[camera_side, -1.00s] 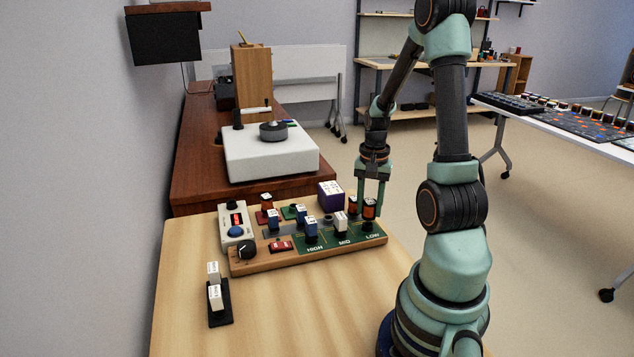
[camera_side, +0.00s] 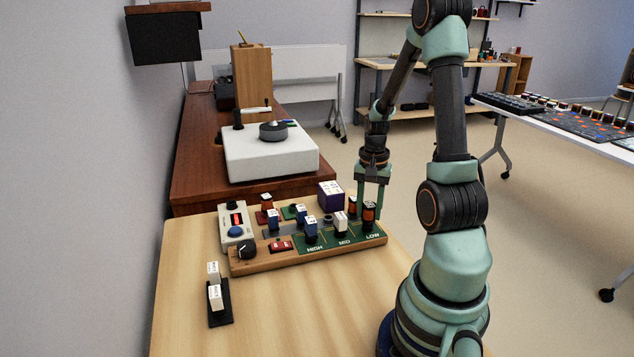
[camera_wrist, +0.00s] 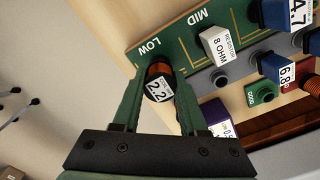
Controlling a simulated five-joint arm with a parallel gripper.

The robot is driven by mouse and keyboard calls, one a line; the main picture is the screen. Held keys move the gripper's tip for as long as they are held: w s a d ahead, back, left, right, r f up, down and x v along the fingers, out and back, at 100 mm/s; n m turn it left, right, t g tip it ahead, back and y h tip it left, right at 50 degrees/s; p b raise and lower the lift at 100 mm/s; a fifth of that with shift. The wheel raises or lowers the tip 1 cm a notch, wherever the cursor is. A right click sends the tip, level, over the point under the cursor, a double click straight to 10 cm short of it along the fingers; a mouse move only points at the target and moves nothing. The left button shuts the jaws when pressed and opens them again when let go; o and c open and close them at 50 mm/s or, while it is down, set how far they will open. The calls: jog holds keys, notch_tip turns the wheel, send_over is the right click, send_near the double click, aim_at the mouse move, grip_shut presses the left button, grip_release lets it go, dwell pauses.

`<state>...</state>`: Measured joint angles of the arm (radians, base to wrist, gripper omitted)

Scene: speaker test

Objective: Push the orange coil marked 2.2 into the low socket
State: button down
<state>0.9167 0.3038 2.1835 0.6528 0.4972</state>
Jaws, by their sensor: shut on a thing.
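The orange coil marked 2.2 (camera_wrist: 158,88) has a black cap with a white label, and it sits between my gripper's fingers. In the side view the coil (camera_side: 369,214) stands upright over the LOW end of the green panel (camera_side: 361,237). My gripper (camera_side: 369,210) points down and is shut on the coil. My gripper's fingers flank the coil in the wrist view (camera_wrist: 158,95). The coil hides the low socket, and I cannot tell how deep it sits.
A white 8 ohm resistor (camera_wrist: 220,45) stands at MID, close by. A blue part (camera_side: 311,228) stands at HIGH. Another orange part (camera_side: 352,205) and a purple box (camera_side: 330,194) stand just behind. Bare table lies in front of the wooden base.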

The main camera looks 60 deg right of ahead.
jog(key=shift+f, duration=0.55)
dwell(1.1)
jog(key=shift+c, duration=1.8)
grip_release()
jog(key=shift+r, duration=0.1)
jog(key=shift+r, duration=3.7)
